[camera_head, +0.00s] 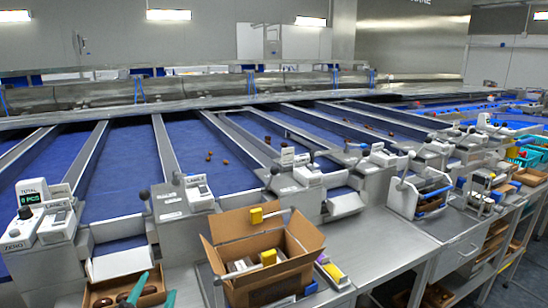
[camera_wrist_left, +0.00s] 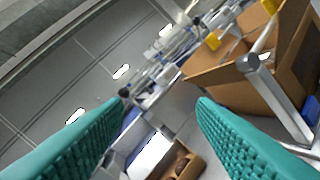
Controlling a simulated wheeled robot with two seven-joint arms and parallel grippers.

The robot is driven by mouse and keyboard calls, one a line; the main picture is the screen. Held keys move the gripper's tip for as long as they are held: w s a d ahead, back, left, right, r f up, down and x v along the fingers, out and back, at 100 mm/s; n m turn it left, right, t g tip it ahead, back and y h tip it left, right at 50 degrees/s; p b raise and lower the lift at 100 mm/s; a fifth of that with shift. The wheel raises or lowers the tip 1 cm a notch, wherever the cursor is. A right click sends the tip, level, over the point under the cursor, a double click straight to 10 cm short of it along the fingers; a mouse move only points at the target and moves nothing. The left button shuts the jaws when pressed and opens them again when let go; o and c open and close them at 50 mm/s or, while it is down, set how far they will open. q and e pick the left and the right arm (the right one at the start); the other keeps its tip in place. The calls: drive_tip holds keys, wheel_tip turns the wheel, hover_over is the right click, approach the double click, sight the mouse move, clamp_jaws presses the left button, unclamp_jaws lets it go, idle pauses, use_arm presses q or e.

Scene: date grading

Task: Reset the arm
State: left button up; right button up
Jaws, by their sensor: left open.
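My left gripper (camera_head: 157,283) shows at the bottom of the head view, with two teal fingers apart and nothing between them. Its fingers also show in the left wrist view (camera_wrist_left: 162,104), spread wide and empty. In the head view it is over the right side of a small brown carton (camera_head: 92,304) holding dark dates (camera_head: 103,302). That carton also shows in the left wrist view (camera_wrist_left: 196,172), beyond and between the fingers. My right gripper is in neither view.
A large open cardboard box (camera_head: 270,285) stands right of my left gripper, with its flaps up. A scale with a display (camera_head: 30,197) is at left. Blue conveyor lanes (camera_head: 115,180) with a few dates lie behind. Bare steel counter (camera_head: 385,240) extends right.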

use_arm(q)
drive_tip(key=s+a+f+n+g, duration=0.1)
drive_tip(key=s+f+n+g, duration=0.1)
drive_tip(key=s+f+g, duration=0.45)
drive_tip(key=s+f+n+g, duration=0.2)
drive_tip(key=s+f+n, duration=0.1)
drive_tip(key=f, duration=0.6)
drive_tip(key=s+d+f+n+g+h, duration=0.15)
drive_tip(key=s+f+g, duration=0.55)
drive_tip(key=s, duration=0.7)
wheel_tip(320, 180, down, 30)
drive_tip(key=s+d+b, duration=0.1)
drive_tip(key=b, duration=0.1)
drive_tip(key=s+a+f+g+b, duration=0.2)
drive_tip(key=s+a+f, duration=0.1)
drive_tip(key=s+f, duration=1.3)
drive_tip(key=shift+s+f, duration=0.35)
drive_tip(key=shift+f, duration=0.45)
